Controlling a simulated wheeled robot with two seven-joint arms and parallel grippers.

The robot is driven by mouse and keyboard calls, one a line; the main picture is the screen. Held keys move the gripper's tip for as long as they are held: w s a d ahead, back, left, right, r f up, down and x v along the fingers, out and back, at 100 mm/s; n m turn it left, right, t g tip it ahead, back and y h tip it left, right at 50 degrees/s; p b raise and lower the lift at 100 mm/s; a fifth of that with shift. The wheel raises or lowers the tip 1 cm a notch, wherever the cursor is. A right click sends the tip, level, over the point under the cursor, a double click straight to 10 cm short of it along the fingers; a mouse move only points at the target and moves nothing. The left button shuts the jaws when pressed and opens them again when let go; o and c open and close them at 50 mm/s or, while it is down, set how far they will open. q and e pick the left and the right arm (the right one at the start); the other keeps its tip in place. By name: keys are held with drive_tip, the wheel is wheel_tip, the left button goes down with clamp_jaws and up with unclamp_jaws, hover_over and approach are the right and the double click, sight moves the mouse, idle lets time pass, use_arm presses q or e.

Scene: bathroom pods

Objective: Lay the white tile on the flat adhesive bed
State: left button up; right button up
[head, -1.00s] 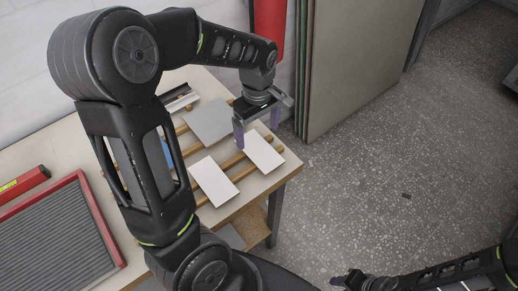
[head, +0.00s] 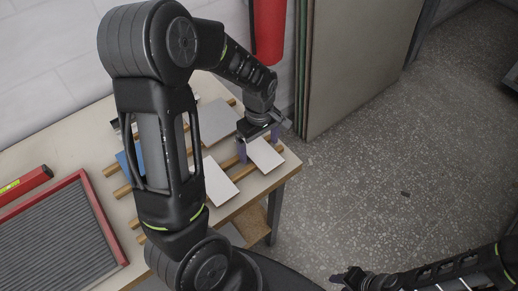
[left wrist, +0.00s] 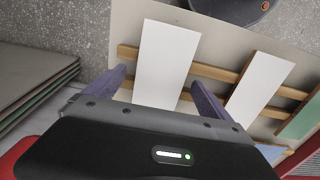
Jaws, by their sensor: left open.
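A white tile (head: 266,154) lies on wooden rails at the right end of the bench, and it also shows in the left wrist view (left wrist: 165,60). My left gripper (head: 259,146) is open above it, with one finger on each side in the left wrist view (left wrist: 158,92). Whether the fingers touch the tile cannot be told. A second white tile (head: 219,183) lies beside it on the rails. A red-framed tray (head: 104,222) at the left holds a grey ridged surface; no flat adhesive bed is clearly visible. My right gripper (head: 346,278) is low at the right, its jaws unclear.
A grey tile (head: 215,120) and a partly hidden blue tile (head: 127,162) lie on the bench (head: 60,140). A green tile (left wrist: 302,120) shows in the left wrist view. A red level (head: 25,184) lies behind the tray. Tall panels (head: 355,70) stand beyond the bench.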

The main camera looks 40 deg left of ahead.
idle(0.5)
use_arm(q)
drive_tip(key=c, duration=1.6)
